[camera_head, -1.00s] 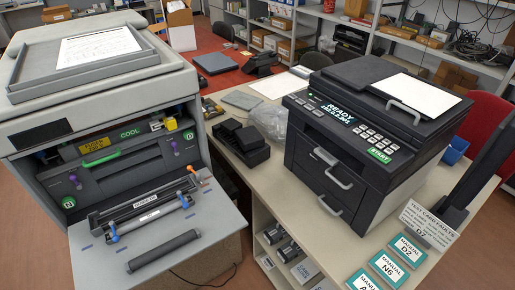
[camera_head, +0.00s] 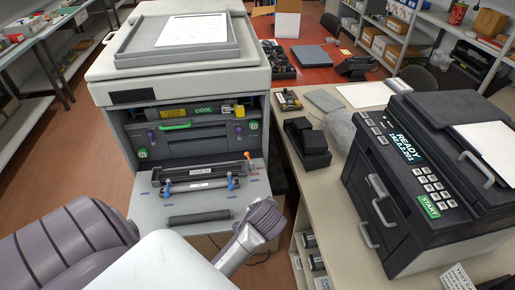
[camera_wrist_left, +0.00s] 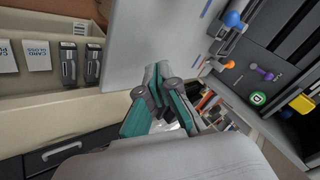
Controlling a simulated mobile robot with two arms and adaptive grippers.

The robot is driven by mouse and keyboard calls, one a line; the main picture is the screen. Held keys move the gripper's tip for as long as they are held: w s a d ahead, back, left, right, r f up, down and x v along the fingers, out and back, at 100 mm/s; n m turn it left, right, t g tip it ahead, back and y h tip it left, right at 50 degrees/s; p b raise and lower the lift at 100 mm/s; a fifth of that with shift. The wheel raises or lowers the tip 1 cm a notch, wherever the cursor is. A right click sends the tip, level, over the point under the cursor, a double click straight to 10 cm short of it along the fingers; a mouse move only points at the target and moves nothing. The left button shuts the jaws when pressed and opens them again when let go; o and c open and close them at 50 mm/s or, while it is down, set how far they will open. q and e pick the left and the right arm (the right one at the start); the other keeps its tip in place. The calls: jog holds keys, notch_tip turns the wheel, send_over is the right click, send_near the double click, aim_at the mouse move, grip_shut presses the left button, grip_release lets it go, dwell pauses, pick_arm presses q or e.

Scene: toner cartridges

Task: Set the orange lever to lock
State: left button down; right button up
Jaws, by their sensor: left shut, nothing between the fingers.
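The orange lever (camera_head: 247,155) is small and stands at the right end of the open front of the large grey printer (camera_head: 150,92), beside the drum unit. Its orange tip also shows in the left wrist view (camera_wrist_left: 230,64), right of the fingers, near a blue knob (camera_wrist_left: 234,19) and a purple knob (camera_wrist_left: 264,73). I cannot read the lever's lock marking. My left gripper (camera_wrist_left: 157,70) is shut and empty, with teal-sided fingers, apart from the lever. In the head view my left wrist (camera_head: 260,222) is at the lowered panel's front right corner. My right gripper is not in view.
The lowered panel (camera_head: 145,208) holds a dark roller (camera_head: 200,217). A counter (camera_head: 322,185) to the right carries black trays (camera_head: 306,143) and a black printer (camera_head: 420,185). Cartridges (camera_wrist_left: 92,64) stand on a shelf beneath it. Floor is free at the left.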

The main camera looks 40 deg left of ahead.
pick_arm(q)
jog(key=w+a+r+y, duration=0.2)
jog(key=w+a+r, duration=0.1)
jog(key=w+r, duration=0.1)
jog(key=w+a+r+t+y, duration=0.1)
jog(key=w+a+r+y, duration=0.1)
jog(key=w, duration=0.5)
notch_tip(320, 180, up, 2)
jog(key=shift+w+a+r+n, duration=0.1)
jog(key=shift+w+a+n, duration=0.2)
jog(key=shift+a, duration=0.3)
jog(key=shift+d, duration=0.1)
